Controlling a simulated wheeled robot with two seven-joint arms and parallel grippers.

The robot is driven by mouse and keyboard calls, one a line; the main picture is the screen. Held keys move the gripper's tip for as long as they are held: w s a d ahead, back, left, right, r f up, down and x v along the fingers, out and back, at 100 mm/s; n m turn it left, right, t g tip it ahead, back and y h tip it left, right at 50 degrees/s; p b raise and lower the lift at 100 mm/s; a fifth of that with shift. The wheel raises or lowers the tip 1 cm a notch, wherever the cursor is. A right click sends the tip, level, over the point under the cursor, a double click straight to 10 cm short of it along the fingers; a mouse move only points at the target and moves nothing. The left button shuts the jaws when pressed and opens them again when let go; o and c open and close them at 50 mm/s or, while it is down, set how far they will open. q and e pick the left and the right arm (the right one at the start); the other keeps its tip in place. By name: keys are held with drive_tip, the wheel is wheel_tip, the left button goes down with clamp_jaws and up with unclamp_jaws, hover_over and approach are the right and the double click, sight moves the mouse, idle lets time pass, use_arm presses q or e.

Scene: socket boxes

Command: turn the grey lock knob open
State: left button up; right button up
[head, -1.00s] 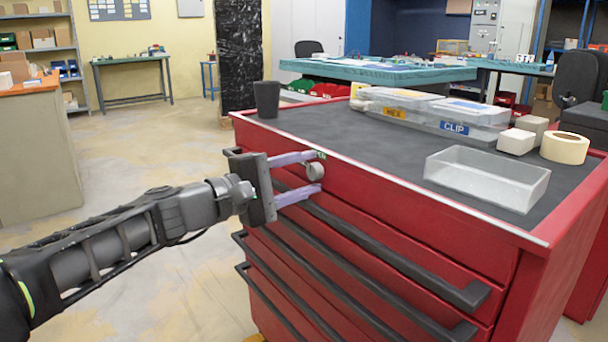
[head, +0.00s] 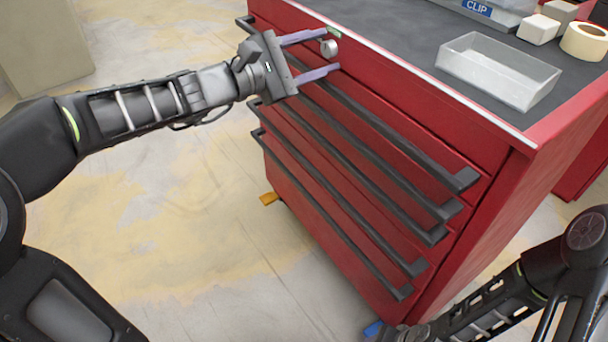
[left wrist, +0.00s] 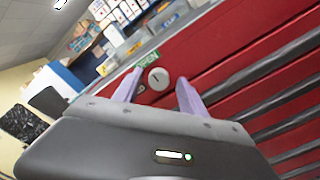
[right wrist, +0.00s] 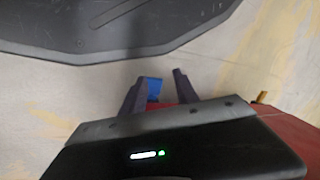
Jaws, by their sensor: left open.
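The grey lock knob (head: 329,48) is a small round cylinder on the upper front of the red drawer cabinet (head: 480,113). In the left wrist view its face (left wrist: 158,79) shows a short dark slot. A small green label (left wrist: 148,59) sits beside it. My left gripper (head: 331,51) is open, with one pale purple finger on each side of the knob. I cannot tell whether either finger touches it. My right gripper (right wrist: 159,76) is low by the cabinet's near bottom corner, its fingers apart and empty.
Black bar handles (head: 395,145) run across the drawers below the knob. On the cabinet top are a clear open tray (head: 498,72), a tape roll (head: 584,41), white blocks and a box marked CLIP (head: 477,9).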

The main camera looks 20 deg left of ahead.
use_arm(q)
drive_tip(key=n+p, duration=0.4)
drive_tip(key=p, duration=0.1)
drive_tip(key=n+p, duration=0.4)
drive_tip(key=p, duration=0.2)
drive_tip(key=r+n+p, duration=0.1)
drive_tip(key=n+p, duration=0.3)
drive_tip(key=p, duration=0.1)
drive_tip(key=shift+w+a+n+p, duration=0.1)
drive_tip(key=shift+n+p, duration=0.2)
drive_tip(key=shift+p, duration=0.05)
drive_tip(key=shift+s+a+f+b, duration=0.45)
drive_tip(key=shift+s+a+b, duration=0.05)
drive_tip(key=shift+s+a, duration=0.1)
drive_tip(key=v, duration=0.6)
drive_tip(key=s+d+f+m+g+y+p, duration=0.2)
drive_tip(key=s+f+m+g, duration=0.4)
drive_tip(key=s+f, duration=0.3)
drive_tip(key=s+d+f+m+g+y+p, duration=0.2)
drive_tip(key=s+d+f+m+g+p, duration=0.3)
drive_tip(key=s+f, duration=0.5)
wheel_tip(320, 180, down, 4)
drive_tip(key=d+m+g, duration=0.2)
drive_tip(key=shift+d+m, duration=0.35)
drive_tip(key=shift+m, duration=0.05)
drive_tip(key=shift+w+f, duration=0.1)
